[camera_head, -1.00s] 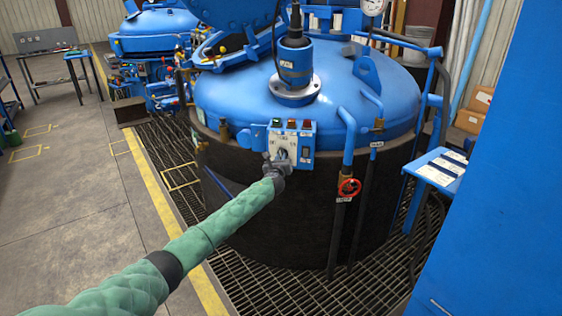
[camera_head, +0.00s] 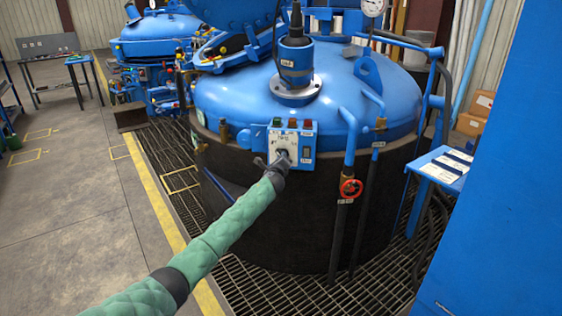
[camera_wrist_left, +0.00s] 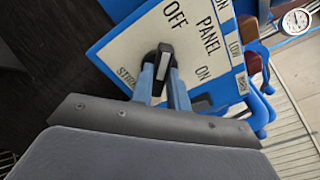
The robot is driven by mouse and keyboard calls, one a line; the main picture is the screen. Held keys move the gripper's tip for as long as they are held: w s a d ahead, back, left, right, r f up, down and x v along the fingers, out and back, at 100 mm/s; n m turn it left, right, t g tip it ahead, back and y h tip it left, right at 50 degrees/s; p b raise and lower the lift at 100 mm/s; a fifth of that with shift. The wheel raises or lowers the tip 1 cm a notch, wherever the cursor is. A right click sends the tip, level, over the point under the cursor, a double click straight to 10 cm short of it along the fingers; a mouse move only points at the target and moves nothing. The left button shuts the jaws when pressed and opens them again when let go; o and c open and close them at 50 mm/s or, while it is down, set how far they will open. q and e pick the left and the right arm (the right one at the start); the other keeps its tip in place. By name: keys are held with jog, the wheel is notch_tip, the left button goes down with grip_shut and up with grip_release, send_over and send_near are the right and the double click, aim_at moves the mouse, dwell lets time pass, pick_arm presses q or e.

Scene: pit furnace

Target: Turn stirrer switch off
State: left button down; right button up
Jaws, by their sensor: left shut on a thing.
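The stirrer switch (camera_wrist_left: 164,58) is a dark knob with a pale stripe on the white control panel (camera_wrist_left: 130,54). In the left wrist view the panel lies tilted, with OFF at the top and ON to the right of the knob. My left gripper (camera_wrist_left: 162,80) has its two fingers shut on the knob, one on each side. In the head view my left gripper (camera_head: 281,160) is at the front of the blue control box (camera_head: 307,147) and covers part of the panel and most of the knob. My right gripper is not in view.
Green and red buttons (camera_head: 292,123) sit on top of the box. The big blue furnace lid (camera_head: 235,98) is behind it. A red valve wheel (camera_head: 350,188) on a pipe stands to the right. A blue surface (camera_head: 505,190) fills the right side. Floor grating lies below.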

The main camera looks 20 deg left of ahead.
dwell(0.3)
pick_arm(q)
jog(key=c, duration=1.4)
grip_release()
jog(key=shift+o, duration=0.2)
jog(key=shift+s, duration=0.1)
jog(key=s+d, duration=0.1)
jog(key=s, duration=0.6)
jog(key=shift+s, duration=0.25)
jog(key=shift+n+b, duration=0.3)
